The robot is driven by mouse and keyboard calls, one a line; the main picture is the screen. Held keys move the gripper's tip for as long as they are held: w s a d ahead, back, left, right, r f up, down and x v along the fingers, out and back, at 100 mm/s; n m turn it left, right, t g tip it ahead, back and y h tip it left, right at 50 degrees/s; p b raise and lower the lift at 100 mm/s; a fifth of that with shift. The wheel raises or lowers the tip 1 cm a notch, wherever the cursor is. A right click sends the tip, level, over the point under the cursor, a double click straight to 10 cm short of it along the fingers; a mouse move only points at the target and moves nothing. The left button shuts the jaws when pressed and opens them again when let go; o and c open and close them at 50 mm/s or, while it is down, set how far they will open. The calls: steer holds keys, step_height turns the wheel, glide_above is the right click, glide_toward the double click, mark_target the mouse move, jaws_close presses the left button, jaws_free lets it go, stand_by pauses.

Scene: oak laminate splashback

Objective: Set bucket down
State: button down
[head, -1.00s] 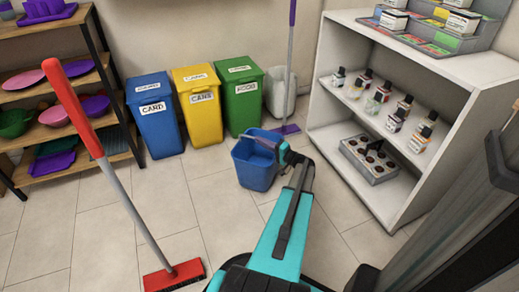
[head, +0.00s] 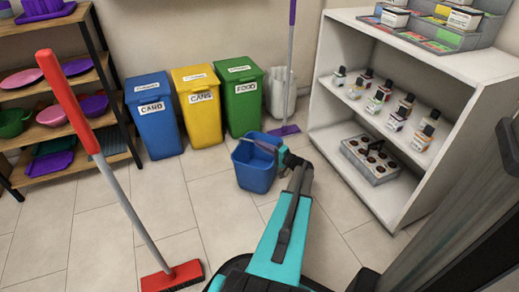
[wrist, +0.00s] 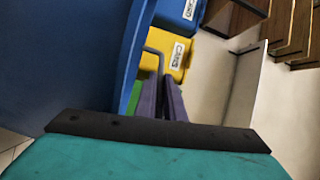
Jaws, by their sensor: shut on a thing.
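The blue bucket (head: 255,170) hangs or stands upright at the end of my arm, in the middle of the head view, in front of the green bin. I cannot tell whether its base touches the floor. My gripper (head: 275,147) is at the bucket's upper right rim, shut on its handle. In the wrist view the bucket's blue wall (wrist: 70,60) fills the left side. The purple-grey fingers (wrist: 163,92) close around the thin grey handle (wrist: 152,50) there. The fingertips are small in the head view.
Blue (head: 154,118), yellow (head: 197,108) and green (head: 240,100) bins stand along the wall behind. A white shelf unit (head: 360,190) with bottles is on the right. A red broom (head: 172,277) stands front left. A purple mop (head: 285,130) leans behind the bucket. Tiled floor (head: 215,205) left of the bucket is clear.

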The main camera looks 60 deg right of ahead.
steer(key=shift+f, duration=0.1)
stand_by(0.3)
steer(key=c, duration=2.3)
jaws_free()
steer(key=shift+f, duration=0.15)
steer(key=o, duration=0.5)
steer(key=shift+c, duration=0.2)
steer(key=shift+r, duration=0.2)
steer(key=s+a+p, duration=0.1)
steer(key=s+p, duration=0.2)
steer(key=s, duration=0.9)
steer(key=shift+a+f, duration=0.15)
steer(key=shift+f, duration=0.15)
